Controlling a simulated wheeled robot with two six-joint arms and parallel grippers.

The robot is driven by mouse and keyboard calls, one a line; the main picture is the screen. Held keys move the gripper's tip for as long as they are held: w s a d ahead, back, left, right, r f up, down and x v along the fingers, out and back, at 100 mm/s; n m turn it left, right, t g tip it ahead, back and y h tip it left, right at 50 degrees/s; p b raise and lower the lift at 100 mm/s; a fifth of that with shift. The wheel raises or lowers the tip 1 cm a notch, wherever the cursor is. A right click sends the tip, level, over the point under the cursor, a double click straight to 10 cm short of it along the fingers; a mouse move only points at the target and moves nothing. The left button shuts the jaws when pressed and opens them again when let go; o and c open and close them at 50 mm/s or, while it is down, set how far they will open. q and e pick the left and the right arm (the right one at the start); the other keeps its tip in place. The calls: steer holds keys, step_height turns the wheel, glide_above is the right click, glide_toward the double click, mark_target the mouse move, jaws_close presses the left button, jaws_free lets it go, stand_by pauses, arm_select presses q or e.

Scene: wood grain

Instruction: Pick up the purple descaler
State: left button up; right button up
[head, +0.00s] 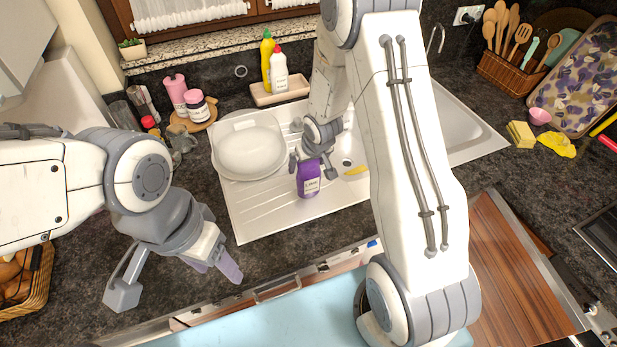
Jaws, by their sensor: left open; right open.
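The purple descaler (308,183) is a small purple bottle with a pale label, standing on the drainboard of the white sink (262,222). My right gripper (312,167) is over the bottle's top. Its fingers are apart, one on each side of the bottle in the picture. Whether they touch it I cannot tell, and the cap is hidden by the gripper.
White plates (248,148) lie on the drainboard left of the bottle. A yellow item (356,171) is in the sink to its right. Yellow (268,58) and white (279,72) bottles stand behind. An open drawer (280,308) is in front.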

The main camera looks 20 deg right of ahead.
steer(key=shift+w+f, duration=0.15)
steer(key=shift+f, duration=0.2)
jaws_close()
steer(key=shift+r, duration=0.15)
